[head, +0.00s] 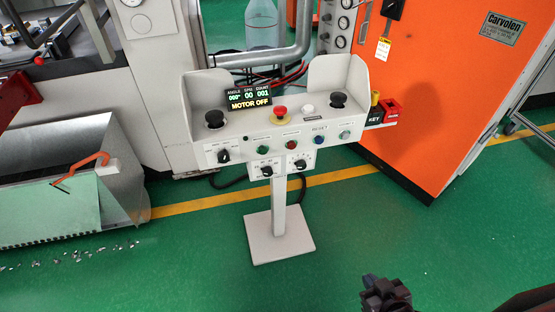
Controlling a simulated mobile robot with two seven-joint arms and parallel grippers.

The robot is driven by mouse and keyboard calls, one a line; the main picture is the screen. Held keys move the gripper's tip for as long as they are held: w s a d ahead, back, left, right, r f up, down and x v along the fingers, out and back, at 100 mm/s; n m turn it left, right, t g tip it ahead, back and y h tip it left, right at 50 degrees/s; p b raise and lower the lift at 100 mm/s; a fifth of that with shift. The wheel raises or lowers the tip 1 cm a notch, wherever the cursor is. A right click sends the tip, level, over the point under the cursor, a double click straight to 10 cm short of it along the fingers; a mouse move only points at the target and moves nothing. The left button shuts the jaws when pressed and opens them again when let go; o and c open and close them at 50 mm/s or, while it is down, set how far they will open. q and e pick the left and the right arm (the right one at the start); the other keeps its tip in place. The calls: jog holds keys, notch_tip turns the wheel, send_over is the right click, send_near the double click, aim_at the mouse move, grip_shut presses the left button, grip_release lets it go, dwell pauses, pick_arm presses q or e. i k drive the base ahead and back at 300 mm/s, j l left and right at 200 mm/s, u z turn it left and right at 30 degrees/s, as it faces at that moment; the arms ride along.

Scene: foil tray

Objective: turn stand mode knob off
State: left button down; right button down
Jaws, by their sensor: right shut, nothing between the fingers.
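A white control stand (192,90) stands on a square base. Its front carries black rotary knobs: one on the left (223,155), and two on lower plates, one in the middle (267,171) and one to its right (300,163). Their labels are too small to read, so I cannot tell which is the stand mode knob. The display (249,98) reads "MOTOR OFF". My right gripper (383,290) is at the bottom edge, right of and nearer than the stand, apart from it; it is shut and empty. My left gripper is not in view.
The panel also has a red mushroom button (281,111), coloured push buttons and two black palm buttons. An orange cabinet (440,100) stands behind right. A metal chip bin (122,180) is at left. Green floor (360,230) lies clear before the stand.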

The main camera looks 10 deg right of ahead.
aim_at(223, 157)
jog(key=k+u, duration=0.1)
jog(key=u, duration=0.3)
jog(key=k+u, duration=0.15)
jog(key=u, duration=0.2)
jog(key=k+u, duration=0.1)
jog(key=u, duration=0.3)
jog(key=i+j, duration=0.05)
